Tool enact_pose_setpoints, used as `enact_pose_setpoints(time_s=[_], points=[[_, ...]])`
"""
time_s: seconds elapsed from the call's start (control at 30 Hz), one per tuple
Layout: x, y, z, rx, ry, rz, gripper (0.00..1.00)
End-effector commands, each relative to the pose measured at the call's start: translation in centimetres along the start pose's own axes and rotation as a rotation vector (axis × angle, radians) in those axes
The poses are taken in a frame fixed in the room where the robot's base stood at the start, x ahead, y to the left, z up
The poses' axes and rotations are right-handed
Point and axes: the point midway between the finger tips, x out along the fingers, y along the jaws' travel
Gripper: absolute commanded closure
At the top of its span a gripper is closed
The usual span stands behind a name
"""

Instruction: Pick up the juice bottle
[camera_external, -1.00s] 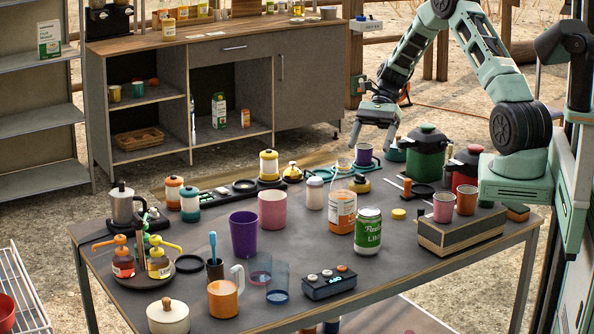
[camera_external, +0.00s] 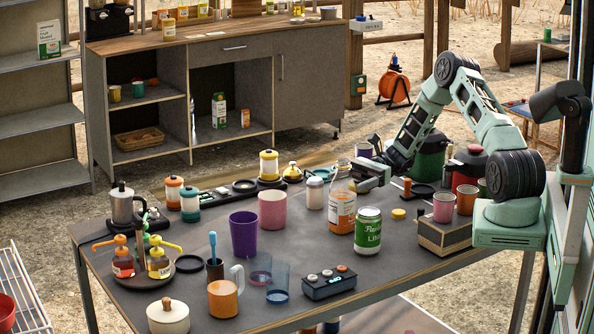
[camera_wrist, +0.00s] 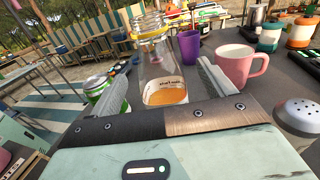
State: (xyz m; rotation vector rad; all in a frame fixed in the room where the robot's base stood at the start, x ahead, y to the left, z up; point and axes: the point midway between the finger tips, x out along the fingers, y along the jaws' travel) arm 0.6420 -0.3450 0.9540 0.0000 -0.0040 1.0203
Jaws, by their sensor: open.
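The juice bottle (camera_external: 342,212) stands upright on the table (camera_external: 295,230), with clear glass and a white and orange label. In the wrist view the bottle (camera_wrist: 160,58) stands ahead of my gripper, in line with the gap between the two fingers. My gripper (camera_external: 362,179) is open and empty, close beside the bottle's upper part, on its right in the external view. In the wrist view the open fingers (camera_wrist: 162,74) show left and right of the bottle. I cannot tell whether either finger touches it.
A green can (camera_external: 368,231) stands close to the bottle's right.

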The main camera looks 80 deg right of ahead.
Motion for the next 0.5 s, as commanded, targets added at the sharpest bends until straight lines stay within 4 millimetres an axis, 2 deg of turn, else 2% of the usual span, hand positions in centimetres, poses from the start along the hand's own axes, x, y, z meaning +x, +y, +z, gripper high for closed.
enact_pose_setpoints(time_s=[0.1,0.2,0.5], points=[[0.0,0.0,-1.9,0.002,0.0,0.0,0.19],[0.0,0.0,-3.0,0.002,0.001,0.0,0.19],[0.3,0.1,-4.8,0.002,0.002,0.004,0.19]])
